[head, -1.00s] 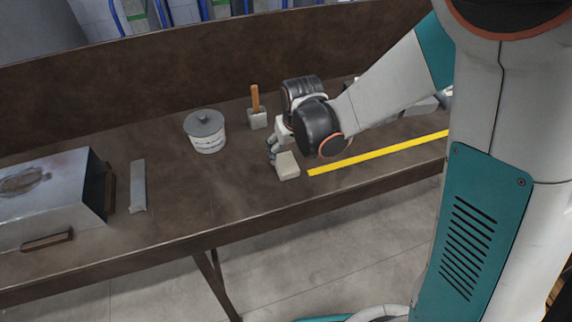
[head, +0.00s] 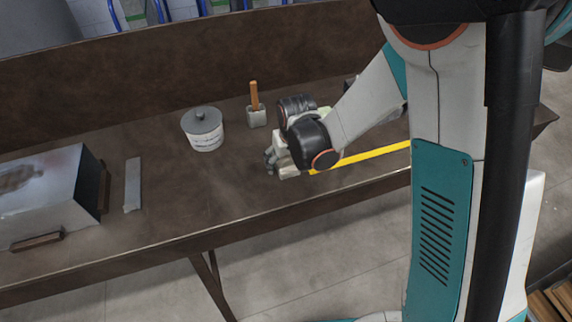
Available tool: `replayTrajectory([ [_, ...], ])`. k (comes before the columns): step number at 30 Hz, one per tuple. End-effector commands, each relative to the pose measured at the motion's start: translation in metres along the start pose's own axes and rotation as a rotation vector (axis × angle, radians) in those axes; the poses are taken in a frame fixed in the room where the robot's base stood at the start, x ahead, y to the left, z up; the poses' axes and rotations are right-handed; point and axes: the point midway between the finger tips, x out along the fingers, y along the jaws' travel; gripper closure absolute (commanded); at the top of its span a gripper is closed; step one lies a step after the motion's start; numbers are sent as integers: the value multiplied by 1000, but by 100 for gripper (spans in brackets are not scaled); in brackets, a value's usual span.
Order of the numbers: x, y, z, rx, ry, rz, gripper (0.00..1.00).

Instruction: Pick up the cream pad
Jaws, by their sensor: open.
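The cream pad (head: 289,173) lies on the brown workbench (head: 200,205), near its front edge. My gripper (head: 272,161) is low over the bench at the pad's left and back side, with my black wrist above it. My wrist and gripper hide much of the pad. The jaws are open. I cannot tell whether a finger touches the pad.
A yellow strip (head: 375,154) lies just right of the pad. A lidded pot (head: 204,130) and a wooden-handled mallet (head: 256,112) stand behind. A grey metal strip (head: 132,186) and a metal duct box (head: 45,195) are at left. The bench between the pot and the front edge is clear.

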Motion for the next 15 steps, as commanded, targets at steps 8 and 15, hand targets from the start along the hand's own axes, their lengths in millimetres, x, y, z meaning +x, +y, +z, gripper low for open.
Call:
replayTrajectory([
  [8, 2, 0, 0, 0, 0, 0, 22],
  [15, 4, 0, 1, 0, 0, 0, 22],
])
